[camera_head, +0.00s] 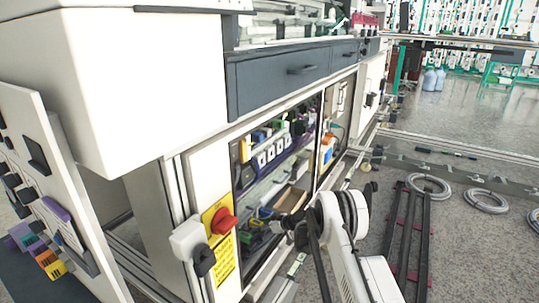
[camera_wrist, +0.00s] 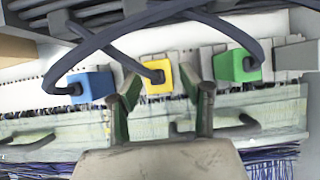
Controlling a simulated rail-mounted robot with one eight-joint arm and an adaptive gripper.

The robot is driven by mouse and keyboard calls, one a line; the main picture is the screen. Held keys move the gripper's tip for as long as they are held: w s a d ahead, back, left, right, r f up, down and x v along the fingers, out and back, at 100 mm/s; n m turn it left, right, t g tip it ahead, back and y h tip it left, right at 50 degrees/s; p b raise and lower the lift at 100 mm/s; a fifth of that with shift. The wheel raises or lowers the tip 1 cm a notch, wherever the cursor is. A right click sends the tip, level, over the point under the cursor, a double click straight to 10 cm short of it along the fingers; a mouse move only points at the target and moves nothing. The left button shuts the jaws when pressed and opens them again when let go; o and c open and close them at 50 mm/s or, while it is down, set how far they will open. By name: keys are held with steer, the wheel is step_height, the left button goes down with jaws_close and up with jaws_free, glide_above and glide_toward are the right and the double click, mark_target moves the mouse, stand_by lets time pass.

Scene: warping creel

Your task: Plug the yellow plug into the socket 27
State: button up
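The yellow plug (camera_wrist: 158,75) is in the wrist view, with a dark cable curving away from it. My gripper (camera_wrist: 161,82) has its two fingers apart, one on each side of the yellow plug. A gap shows between each finger and the plug, and how deep the fingers reach is unclear. A blue plug (camera_wrist: 91,87) is to the left and a green plug (camera_wrist: 238,66) to the right, both cabled. In the head view my gripper (camera_head: 290,226) is at the lower cabinet opening. A row of white sockets (camera_head: 271,154) shows on the upper level there; no number 27 is readable.
Dark cables (camera_wrist: 150,20) loop over the plugs. A pale strip (camera_wrist: 60,128) and blue wires run below them. In the head view a cardboard box (camera_head: 291,199) is inside the cabinet. A red rotary switch (camera_head: 223,221) sits on the cabinet's front, left of my arm.

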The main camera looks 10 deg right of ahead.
jaws_close()
steer(key=shift+s+d, duration=0.4)
steer(key=shift+d, duration=0.05)
stand_by(0.6)
steer(key=shift+s+d, duration=1.15)
steer(key=shift+d, duration=0.05)
steer(key=shift+s+d, duration=1)
steer(key=shift+d, duration=0.1)
